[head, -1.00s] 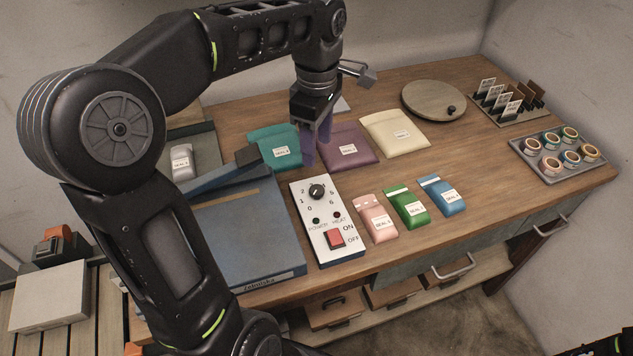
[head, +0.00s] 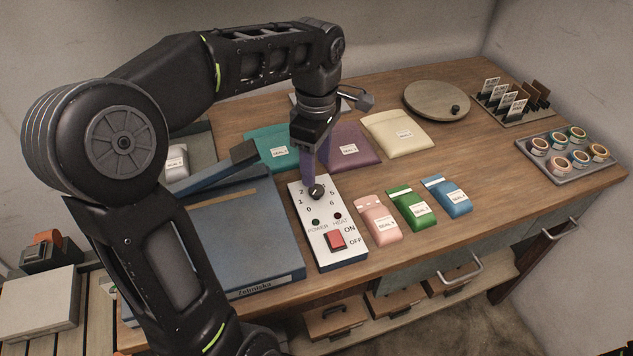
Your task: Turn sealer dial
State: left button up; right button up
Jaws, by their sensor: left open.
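The sealer is a blue box (head: 235,235) with a raised blue arm (head: 212,168) and a white control panel (head: 322,243). On the panel sit a black dial (head: 316,192) with numbers around it, two small lamps and a red ON/OFF switch (head: 335,241). My left gripper (head: 312,180) points down with its purple fingers right at the dial's far side, and it is open. The fingers hide part of the dial and the upper panel. I cannot tell whether they touch the dial. My right gripper is not in view.
Teal (head: 272,150), purple (head: 352,146) and cream pouches (head: 397,134) lie behind the panel. Pink (head: 378,218), green (head: 411,207) and blue packs (head: 447,197) lie to its right. A round wooden board (head: 435,100), a card rack (head: 512,103) and a tape tray (head: 567,157) stand farther right.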

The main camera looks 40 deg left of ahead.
aim_at(316, 189)
pick_arm(q)
notch_tip(316, 189, down, 6)
dwell(0.4)
jog(key=shift+c, duration=0.3)
grip_shut()
